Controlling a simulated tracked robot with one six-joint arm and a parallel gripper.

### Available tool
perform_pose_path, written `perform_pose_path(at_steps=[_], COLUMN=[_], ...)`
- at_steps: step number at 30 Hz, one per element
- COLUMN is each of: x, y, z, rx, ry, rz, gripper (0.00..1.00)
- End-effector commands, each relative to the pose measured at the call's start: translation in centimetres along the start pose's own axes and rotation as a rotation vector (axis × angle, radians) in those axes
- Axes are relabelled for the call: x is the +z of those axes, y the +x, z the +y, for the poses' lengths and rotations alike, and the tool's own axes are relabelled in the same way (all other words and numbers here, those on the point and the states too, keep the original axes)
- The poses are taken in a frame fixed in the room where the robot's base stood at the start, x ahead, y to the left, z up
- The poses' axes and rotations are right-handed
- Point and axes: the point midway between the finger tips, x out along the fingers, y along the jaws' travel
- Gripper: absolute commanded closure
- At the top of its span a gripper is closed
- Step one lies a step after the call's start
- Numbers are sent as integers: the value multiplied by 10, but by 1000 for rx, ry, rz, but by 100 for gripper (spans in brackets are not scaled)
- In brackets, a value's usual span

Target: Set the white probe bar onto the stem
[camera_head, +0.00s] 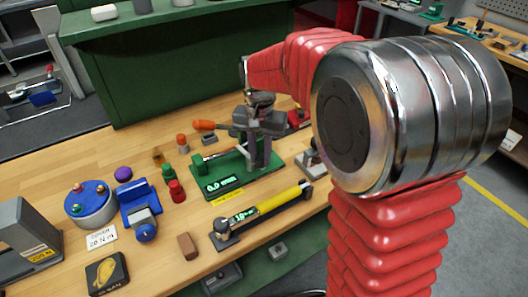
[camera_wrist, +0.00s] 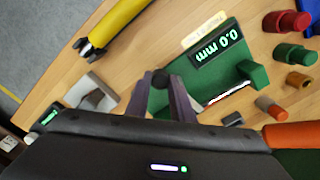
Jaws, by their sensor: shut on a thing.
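A green gauge stand (camera_head: 235,183) with a lit 0.0 mm display stands on the wooden bench. It also shows in the wrist view (camera_wrist: 216,63). A narrow white bar (camera_wrist: 228,94) lies along the stand, and shows as a thin pale strip in the head view (camera_head: 219,152). My gripper (camera_head: 260,165) points down at the right end of the stand. In the wrist view its fingers (camera_wrist: 163,86) are shut on a dark round-ended piece (camera_wrist: 160,78). I cannot tell whether this piece joins the white bar. No stem can be made out with certainty.
A yellow-handled tool (camera_head: 270,207) lies in front of the stand. Red and green cylinders (camera_head: 176,190), a blue vise (camera_head: 139,205) and a blue round holder (camera_head: 91,207) stand to the left. An orange-handled tool (camera_head: 205,126) lies behind. A grey block (camera_wrist: 92,93) is near my gripper.

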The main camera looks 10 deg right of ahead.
Motion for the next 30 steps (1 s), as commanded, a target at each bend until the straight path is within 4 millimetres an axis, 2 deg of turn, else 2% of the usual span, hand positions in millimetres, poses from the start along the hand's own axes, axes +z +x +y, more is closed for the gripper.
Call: perform_pose_path(at_steps=[10, 24, 25, 30], x=[6, 7, 7, 7], y=[-1, -1, -1, -1], z=[-6, -8, -8, -8], rx=[-3, -5, -5, -4], ry=[145, 161, 161, 160], rz=[2, 2, 2, 1], gripper=[100, 100, 77, 65])
